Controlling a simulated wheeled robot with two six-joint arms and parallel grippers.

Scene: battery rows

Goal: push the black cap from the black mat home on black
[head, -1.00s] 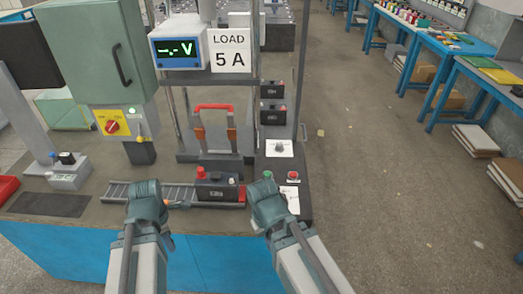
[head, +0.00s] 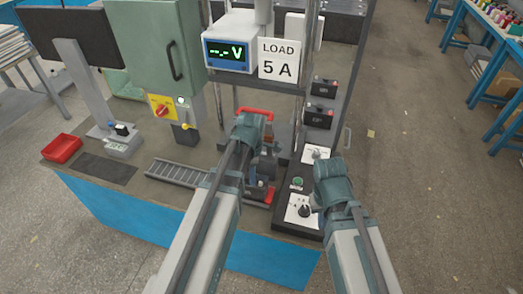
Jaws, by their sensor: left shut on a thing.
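The black mat (head: 107,168) lies bare at the left of the bench. My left gripper (head: 262,158) is shut over the battery (head: 256,190) at the end of the roller track. The thing in its fingers is hidden by the gripper and is likely the black cap. The black terminal is hidden too, so I cannot tell whether the cap touches it. My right gripper (head: 328,178) hangs beside the control panel at the right edge of the bench, and its fingertips are not clear.
A red-handled frame (head: 255,111) stands just behind my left gripper. The roller track (head: 178,172) runs left from the battery. A green button (head: 297,183) and a black knob (head: 304,210) are near my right gripper. A red tray (head: 62,148) is at the left.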

